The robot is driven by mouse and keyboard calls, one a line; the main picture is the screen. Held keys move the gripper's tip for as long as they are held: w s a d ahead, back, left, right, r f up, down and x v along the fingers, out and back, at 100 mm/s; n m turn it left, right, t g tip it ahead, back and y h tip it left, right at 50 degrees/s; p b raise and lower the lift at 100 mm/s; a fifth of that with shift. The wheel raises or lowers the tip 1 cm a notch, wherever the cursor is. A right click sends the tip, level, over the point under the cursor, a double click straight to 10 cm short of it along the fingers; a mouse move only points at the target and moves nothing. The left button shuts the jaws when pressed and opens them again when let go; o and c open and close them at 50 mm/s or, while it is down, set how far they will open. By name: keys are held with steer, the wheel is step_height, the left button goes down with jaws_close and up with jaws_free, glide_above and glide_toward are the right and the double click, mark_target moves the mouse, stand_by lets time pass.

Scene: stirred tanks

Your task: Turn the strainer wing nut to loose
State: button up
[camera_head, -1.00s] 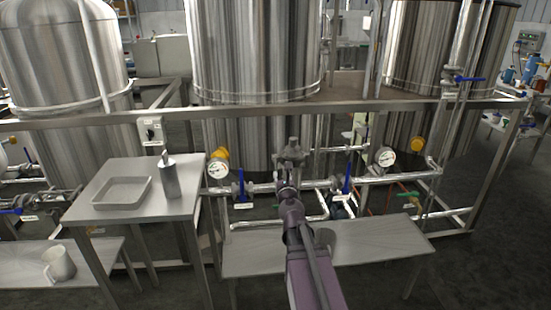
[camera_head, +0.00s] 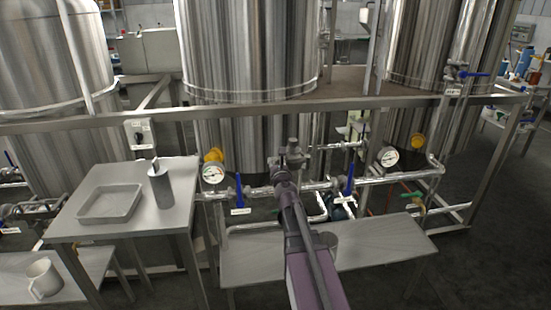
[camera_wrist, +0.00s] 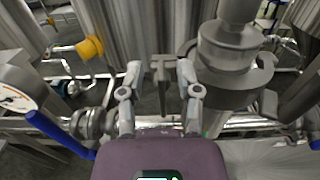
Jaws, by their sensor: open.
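The strainer is a grey metal body (camera_wrist: 232,60) on the pipe, right of my gripper (camera_wrist: 159,75) in the wrist view. A small grey T-shaped piece, which looks like the wing nut (camera_wrist: 162,70), shows between my two fingers with a gap on each side. My gripper is open and empty. I cannot tell whether the piece lies level with the fingertips or a little beyond them. In the head view the strainer (camera_head: 293,154) stands in front of the middle tank, and my gripper (camera_head: 282,180) is close below it, partly hidden by my arm.
Blue-handled valves (camera_head: 239,190) (camera_head: 349,180) sit on the pipe at either side. Gauges (camera_head: 213,174) (camera_head: 389,157) and a steel frame rail (camera_head: 130,121) are close by. A bench (camera_head: 390,250) stands below, and a table with a tray (camera_head: 110,204) is at left.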

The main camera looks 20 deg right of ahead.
steer(key=shift+w+d, duration=0.15)
steer(key=shift+w, duration=0.4)
jaws_close()
